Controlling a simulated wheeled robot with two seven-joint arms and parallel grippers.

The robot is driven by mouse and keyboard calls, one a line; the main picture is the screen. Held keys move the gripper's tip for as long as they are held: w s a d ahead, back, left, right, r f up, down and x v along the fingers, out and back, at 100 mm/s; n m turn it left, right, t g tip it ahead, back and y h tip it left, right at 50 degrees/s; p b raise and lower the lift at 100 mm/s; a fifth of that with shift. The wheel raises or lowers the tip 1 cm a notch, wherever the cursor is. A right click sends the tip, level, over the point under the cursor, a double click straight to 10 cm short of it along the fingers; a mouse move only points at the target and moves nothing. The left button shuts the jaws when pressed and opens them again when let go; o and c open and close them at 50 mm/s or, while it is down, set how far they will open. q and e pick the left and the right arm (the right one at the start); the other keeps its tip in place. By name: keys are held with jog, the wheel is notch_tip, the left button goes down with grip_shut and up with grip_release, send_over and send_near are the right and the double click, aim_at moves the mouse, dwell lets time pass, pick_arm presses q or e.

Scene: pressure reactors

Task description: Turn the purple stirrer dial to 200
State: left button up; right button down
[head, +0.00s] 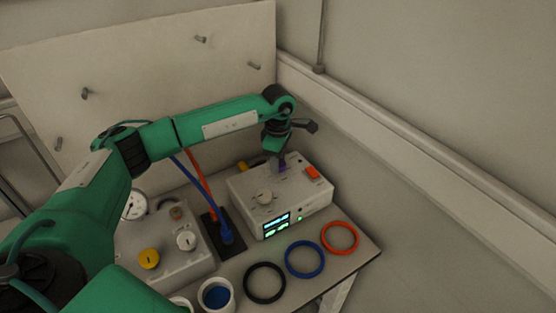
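The purple stirrer dial (282,168) is on the top of the white control box (308,203), towards its back. Only a small part of it shows below my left gripper (281,157). The gripper points down over the dial, with its fingertips at or very near it. The fingers are small and dark here, so I cannot tell whether they are shut on the dial. The dial's markings are too small to read. A lit green and blue display (276,224) is on the box's front. My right gripper is not in view.
A white knob (264,197) and an orange-red switch (312,172) share the box top. Black (265,299), blue (322,260) and orange (356,240) rings lie in front. A gauge unit (172,267) stands left, with blue and orange hoses between. A pegged board (140,60) stands behind.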

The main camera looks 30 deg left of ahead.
pick_arm(q)
jog(key=o, duration=0.4)
jog(key=shift+r, duration=0.1)
jog(key=shift+r, duration=0.35)
notch_tip(320, 180, up, 13)
jog(key=b, duration=0.2)
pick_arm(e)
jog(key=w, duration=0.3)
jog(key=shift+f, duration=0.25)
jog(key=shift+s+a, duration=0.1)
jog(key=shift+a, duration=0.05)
